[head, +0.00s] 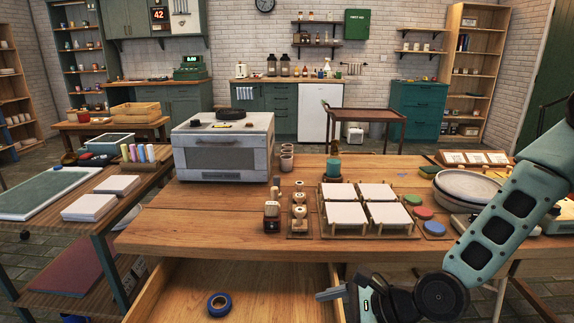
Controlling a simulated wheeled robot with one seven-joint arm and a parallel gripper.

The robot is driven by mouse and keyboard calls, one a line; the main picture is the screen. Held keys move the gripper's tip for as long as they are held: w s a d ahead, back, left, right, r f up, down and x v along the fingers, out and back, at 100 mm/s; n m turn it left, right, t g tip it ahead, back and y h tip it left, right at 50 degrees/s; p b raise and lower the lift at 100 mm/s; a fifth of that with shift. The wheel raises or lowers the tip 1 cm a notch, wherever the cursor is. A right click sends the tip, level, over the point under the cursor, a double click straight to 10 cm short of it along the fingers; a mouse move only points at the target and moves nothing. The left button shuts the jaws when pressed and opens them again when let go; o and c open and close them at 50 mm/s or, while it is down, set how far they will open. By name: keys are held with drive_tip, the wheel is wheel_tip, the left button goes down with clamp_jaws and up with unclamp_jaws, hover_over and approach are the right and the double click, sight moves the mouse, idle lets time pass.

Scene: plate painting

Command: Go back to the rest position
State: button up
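My gripper (331,293) shows at the bottom of the head view, in front of the wooden table's front edge and to the right of the open drawer's inside. One finger points left; the rest of the gripper is cut off by the bottom of the frame, so its opening does not show. My teal arm comes in from the right side, passing in front of the table's right end. I see nothing held in the part of the gripper that shows.
The open drawer (185,285) holds a blue tape roll (219,303). On the table (160,232) are a grey kiln-like oven (223,150), white tiles (346,214) on a rack, stamps (299,212), coloured discs (423,213) and a round pan (465,188). A side bench stands left.

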drive_tip(key=s+n+h, duration=0.1)
drive_tip(key=n, duration=0.1)
drive_tip(key=s+d+n+g+h, duration=0.1)
drive_tip(key=n, duration=0.1)
drive_tip(key=s+n+h, duration=0.1)
drive_tip(key=n, duration=0.1)
drive_tip(key=shift+s+d+f+n+g, duration=0.15)
drive_tip(key=shift+d+f+n+g, duration=0.15)
drive_tip(key=shift+f+g, duration=0.1)
drive_tip(key=s+d+r+n+g+h, duration=0.1)
drive_tip(key=s+d+r+n+h, duration=0.15)
drive_tip(key=s+r+n, duration=0.6)
drive_tip(key=s+d+r+n+g+h, duration=0.15)
drive_tip(key=s+r+n+h, duration=0.3)
drive_tip(key=n, duration=0.65)
wheel_tip(320, 180, down, 9)
drive_tip(key=b, duration=1)
wheel_tip(320, 180, up, 21)
drive_tip(key=p, duration=2.1)
drive_tip(key=shift+d+t, duration=0.45)
drive_tip(key=shift+m, duration=0.25)
